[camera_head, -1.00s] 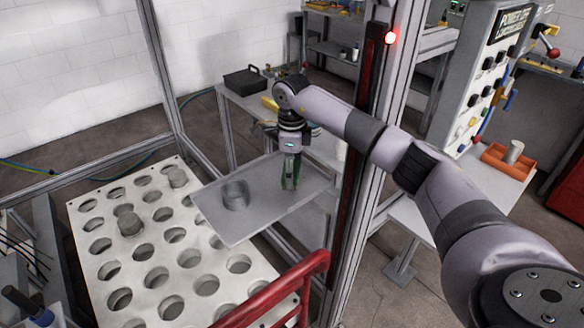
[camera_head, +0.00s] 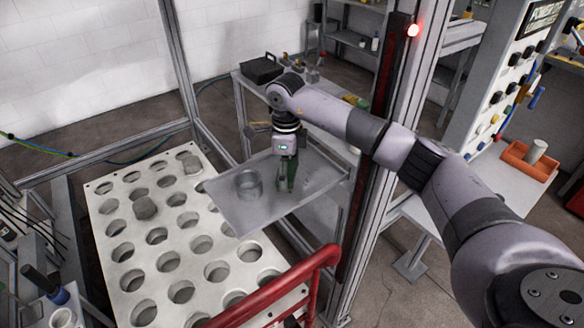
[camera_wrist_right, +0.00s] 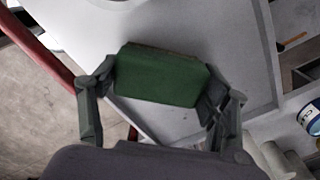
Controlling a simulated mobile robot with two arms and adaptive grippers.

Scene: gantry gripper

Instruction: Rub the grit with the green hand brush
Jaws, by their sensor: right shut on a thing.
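My right gripper (camera_head: 285,184) is shut on the green hand brush, a green block that shows clearly between the two fingers in the right wrist view (camera_wrist_right: 160,78). In the head view the fingers hide most of the brush. The gripper points down over the grey metal tray (camera_head: 222,207), to the right of a grey cylinder (camera_head: 249,184) on it. I cannot tell whether the brush touches the tray. I cannot make out the grit for certain; one small dark speck shows near the brush in the wrist view. My left gripper is not in view.
A white plate with round holes (camera_head: 140,255) and some grey plugs lies left of the tray. A red rail (camera_head: 270,290) runs in front of the tray. A metal post (camera_head: 400,120) stands to the right. A black box (camera_head: 260,70) sits on the table behind.

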